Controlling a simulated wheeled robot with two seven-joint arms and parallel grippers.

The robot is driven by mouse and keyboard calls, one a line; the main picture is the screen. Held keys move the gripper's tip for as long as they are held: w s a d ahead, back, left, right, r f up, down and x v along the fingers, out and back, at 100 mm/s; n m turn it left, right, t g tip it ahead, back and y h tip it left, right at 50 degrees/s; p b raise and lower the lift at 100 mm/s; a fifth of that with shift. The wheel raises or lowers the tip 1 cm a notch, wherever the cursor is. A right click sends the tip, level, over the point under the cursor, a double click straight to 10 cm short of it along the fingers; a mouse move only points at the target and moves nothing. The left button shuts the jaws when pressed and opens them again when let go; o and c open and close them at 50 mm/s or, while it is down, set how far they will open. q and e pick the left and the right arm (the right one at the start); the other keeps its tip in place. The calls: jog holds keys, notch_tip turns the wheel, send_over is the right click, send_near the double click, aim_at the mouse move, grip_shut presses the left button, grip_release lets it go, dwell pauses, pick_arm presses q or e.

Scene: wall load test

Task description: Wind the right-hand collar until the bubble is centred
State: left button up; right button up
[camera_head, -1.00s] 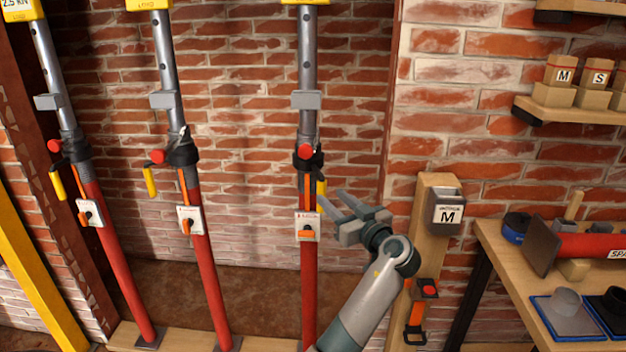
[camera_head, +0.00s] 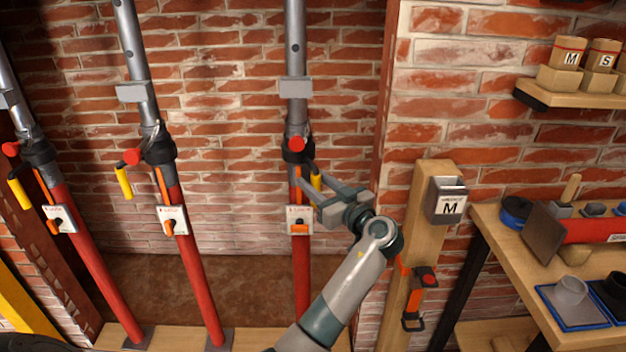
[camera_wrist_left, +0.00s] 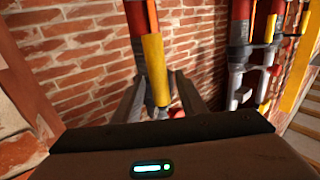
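The right-hand prop has a grey upper tube, a red lower tube (camera_head: 302,272) and a black collar (camera_head: 298,156) with a red knob. A yellow handle (camera_head: 316,182) hangs from the collar; it also shows in the left wrist view (camera_wrist_left: 155,68). My left gripper (camera_head: 308,179) is at this handle, below the collar. In the left wrist view its fingers (camera_wrist_left: 158,92) are open, one on each side of the handle's lower end, with gaps visible. A white plate (camera_head: 300,213) with an orange lever is lower on the prop. I cannot make out a bubble. My right gripper is out of view.
Two similar props, a middle one (camera_head: 196,275) and a left one (camera_head: 85,240), lean to the left. On the right are a wooden post (camera_head: 428,235) with a grey box marked M (camera_head: 447,200), and a bench (camera_head: 505,258) with tools. Brick wall stands behind.

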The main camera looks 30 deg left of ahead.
pick_arm(q)
grip_shut()
jog(key=s+a+m+t+h, duration=0.1)
jog(key=t, duration=0.1)
jog(key=s+a+m+t+h, duration=0.1)
jog(key=m+t, duration=0.1)
jog(key=shift+s+h, duration=0.2)
jog(key=shift+h, duration=0.2)
grip_release()
jog(key=shift+a, duration=0.1)
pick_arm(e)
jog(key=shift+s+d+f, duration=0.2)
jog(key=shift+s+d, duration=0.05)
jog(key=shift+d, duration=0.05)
